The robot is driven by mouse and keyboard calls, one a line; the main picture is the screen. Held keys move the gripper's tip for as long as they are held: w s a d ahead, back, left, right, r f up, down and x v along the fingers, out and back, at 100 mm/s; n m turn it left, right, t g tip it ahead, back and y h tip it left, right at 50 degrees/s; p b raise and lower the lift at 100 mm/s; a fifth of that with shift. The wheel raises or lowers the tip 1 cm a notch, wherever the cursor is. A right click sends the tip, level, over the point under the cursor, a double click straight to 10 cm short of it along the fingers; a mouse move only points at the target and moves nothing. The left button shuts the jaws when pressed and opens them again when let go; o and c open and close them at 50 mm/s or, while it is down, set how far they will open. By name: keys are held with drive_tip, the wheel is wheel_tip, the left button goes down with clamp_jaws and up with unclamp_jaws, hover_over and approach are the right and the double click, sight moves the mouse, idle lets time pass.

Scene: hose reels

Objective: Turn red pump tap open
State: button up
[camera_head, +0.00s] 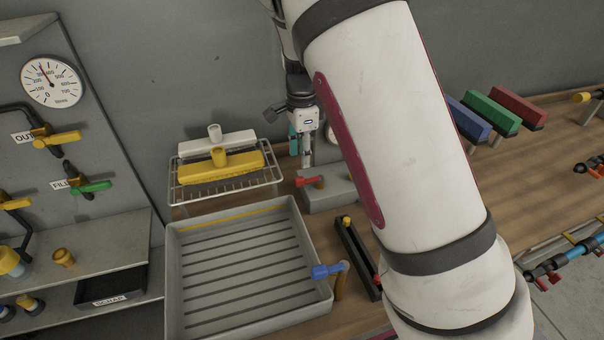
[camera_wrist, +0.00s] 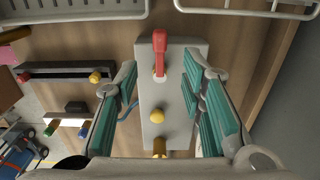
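The red tap (camera_head: 309,181) sits on a grey pump block (camera_head: 332,198) on the wooden bench. In the wrist view the red tap (camera_wrist: 160,50) stands at the upper end of the grey block (camera_wrist: 176,120), its handle pointing up the picture. A yellow knob (camera_wrist: 157,117) and a brass fitting lie further down the block. My gripper (camera_head: 306,155) is above the block's far side. In the wrist view my gripper (camera_wrist: 162,72) is open, with teal-padded fingers on either side of the block. The red tap lies between and just beyond the fingertips, and nothing is held.
A grey ribbed tray (camera_head: 245,275) with a blue tap (camera_head: 328,271) stands at the front. A wire rack (camera_head: 225,190) holds white and yellow brushes. A dark bar (camera_head: 357,257) lies beside the block. Blue, green and red blocks stand to the right.

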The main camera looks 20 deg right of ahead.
sight(302, 177)
wheel_tip(302, 177, down, 8)
drive_tip(key=shift+r+p, duration=0.1)
drive_tip(key=shift+p, duration=0.2)
clamp_jaws()
